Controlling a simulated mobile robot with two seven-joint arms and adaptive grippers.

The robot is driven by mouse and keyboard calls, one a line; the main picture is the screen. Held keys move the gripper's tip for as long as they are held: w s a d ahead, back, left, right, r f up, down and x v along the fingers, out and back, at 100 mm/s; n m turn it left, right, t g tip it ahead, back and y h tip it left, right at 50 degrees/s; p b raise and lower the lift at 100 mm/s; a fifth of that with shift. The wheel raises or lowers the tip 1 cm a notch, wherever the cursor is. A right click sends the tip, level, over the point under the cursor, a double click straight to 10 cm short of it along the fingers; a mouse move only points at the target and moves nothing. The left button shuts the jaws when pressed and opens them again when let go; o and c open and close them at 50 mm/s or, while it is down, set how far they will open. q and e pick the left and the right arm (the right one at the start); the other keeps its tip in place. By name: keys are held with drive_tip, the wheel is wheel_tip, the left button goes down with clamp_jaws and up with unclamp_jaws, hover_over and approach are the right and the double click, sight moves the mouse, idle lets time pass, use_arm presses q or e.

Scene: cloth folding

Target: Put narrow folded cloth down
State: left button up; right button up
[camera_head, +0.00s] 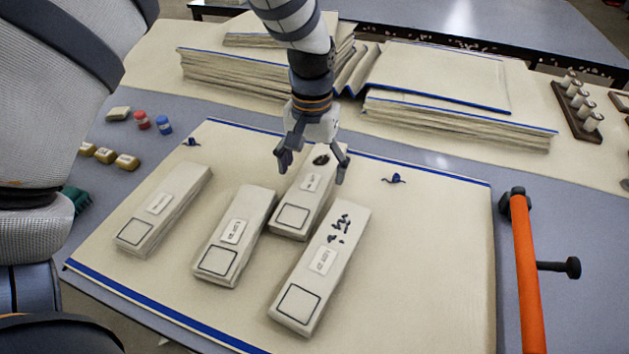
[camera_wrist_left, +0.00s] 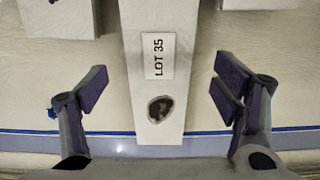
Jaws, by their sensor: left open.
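A narrow folded cloth (camera_head: 306,186) with a label, a black square outline and one dark stain lies on the cream mat. In the left wrist view this cloth (camera_wrist_left: 150,95) has a label reading LOT 35, with the dark stain close by. My left gripper (camera_head: 313,164) is open over its far end. Its fingers (camera_wrist_left: 162,88) stand apart on either side, with a gap to the cloth on both sides. Three more narrow folded cloths lie near it: a left one (camera_head: 163,208), a middle one (camera_head: 235,234) and a front one with several dark marks (camera_head: 322,262). My right gripper is not in view.
The mat (camera_head: 430,260) has blue edges and is bare on its right. Cloth stacks (camera_head: 230,75) (camera_head: 460,120) stand behind it. An orange bar (camera_head: 525,270) lies to the right. Red (camera_head: 142,120) and blue (camera_head: 164,125) small items and a spool rack (camera_head: 577,110) stand farther off.

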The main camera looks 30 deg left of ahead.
use_arm(q)
wheel_tip(320, 180, down, 3)
drive_tip(key=shift+r, duration=0.15)
drive_tip(key=c, duration=1.5)
drive_tip(key=shift+o, duration=0.2)
drive_tip(key=shift+w+r, duration=0.1)
drive_tip(key=shift+r, duration=0.05)
